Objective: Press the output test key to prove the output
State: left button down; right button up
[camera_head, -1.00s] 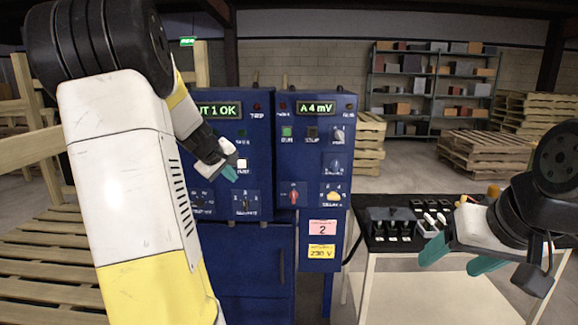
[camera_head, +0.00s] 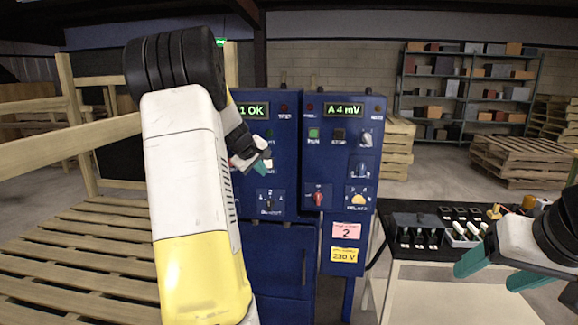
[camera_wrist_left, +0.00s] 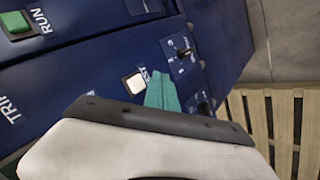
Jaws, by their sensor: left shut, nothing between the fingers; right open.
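The white output test key (camera_wrist_left: 134,83) sits on the blue panel beside a partly covered TEST label in the left wrist view. In the head view the white key (camera_head: 268,164) is largely hidden by my left gripper (camera_head: 262,158). My left gripper's teal fingers (camera_wrist_left: 161,90) are shut and empty, just right of the key in the wrist view. I cannot tell whether they touch the panel. The left cabinet's display (camera_head: 253,109) shows "1 OK", its left part hidden by my arm. My right gripper (camera_head: 492,270) is open and empty at the far right.
The right cabinet (camera_head: 343,230) has a display reading "A 4 mV", a green RUN key (camera_head: 313,134) and a red knob (camera_head: 318,198). A bench (camera_head: 440,273) with a black top holds small parts. Wooden pallets (camera_head: 70,270) stand at the left.

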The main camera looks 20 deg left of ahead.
pick_arm(q)
jog(key=shift+w+a, duration=0.25)
jog(key=shift+w, duration=0.6)
jog(key=shift+w+a, duration=0.2)
jog(key=shift+w, duration=0.6)
jog(key=shift+w, duration=0.15)
dwell(0.7)
jog(key=shift+w, duration=0.25)
jog(key=shift+w+a, duration=0.15)
jog(key=shift+w, duration=0.35)
dwell(0.7)
jog(key=shift+s, duration=0.1)
jog(key=shift+s+d, duration=0.2)
jog(key=shift+s, duration=0.6)
jog(key=s, duration=0.2)
jog(key=s+d, duration=0.1)
jog(key=s, duration=0.2)
dwell(0.3)
